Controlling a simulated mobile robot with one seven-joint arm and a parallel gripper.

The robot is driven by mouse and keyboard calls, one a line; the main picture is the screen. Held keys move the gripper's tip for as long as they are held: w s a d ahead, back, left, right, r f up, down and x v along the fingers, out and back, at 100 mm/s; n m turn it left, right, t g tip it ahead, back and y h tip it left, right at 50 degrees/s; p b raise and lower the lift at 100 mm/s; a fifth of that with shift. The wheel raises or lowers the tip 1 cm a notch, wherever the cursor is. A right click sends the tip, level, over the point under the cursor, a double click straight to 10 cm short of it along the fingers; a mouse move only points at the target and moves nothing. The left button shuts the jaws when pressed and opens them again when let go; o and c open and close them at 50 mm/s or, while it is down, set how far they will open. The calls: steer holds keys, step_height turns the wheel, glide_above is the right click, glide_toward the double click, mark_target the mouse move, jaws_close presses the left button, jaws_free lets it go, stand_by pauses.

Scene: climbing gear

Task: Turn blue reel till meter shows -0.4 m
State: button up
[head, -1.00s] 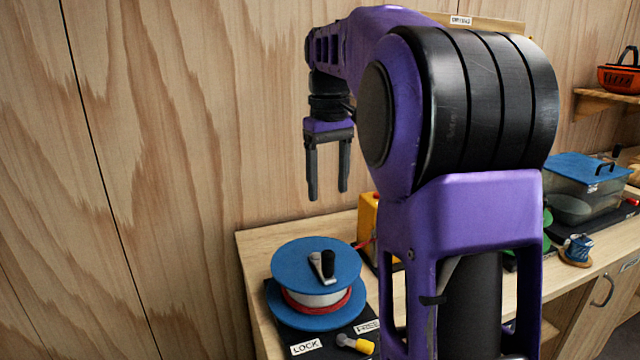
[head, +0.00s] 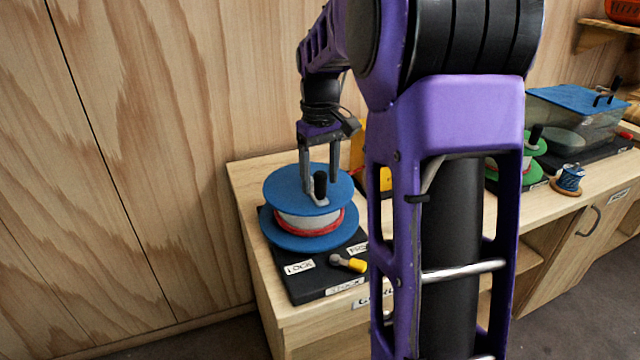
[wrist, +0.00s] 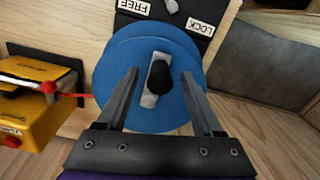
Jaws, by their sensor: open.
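The blue reel (head: 284,228) lies flat on a black base at the near left end of the bench, with red cord around its white hub. Its crank has a black knob (head: 320,184) standing upright on a grey arm. My gripper (head: 320,190) is open above the reel, fingers pointing down. In the wrist view the reel (wrist: 118,82) fills the middle, and the knob (wrist: 158,78) shows ahead of and between the two fingers (wrist: 163,82), apparently untouched. A yellow box (wrist: 28,115) with the red cord running to it shows at the left; no meter reading is legible.
A green reel (head: 535,150), a small blue spool (head: 570,178) and a blue-lidded clear bin (head: 580,125) stand farther right.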

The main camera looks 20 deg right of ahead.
steer(key=shift+f, duration=0.7)
jaws_close()
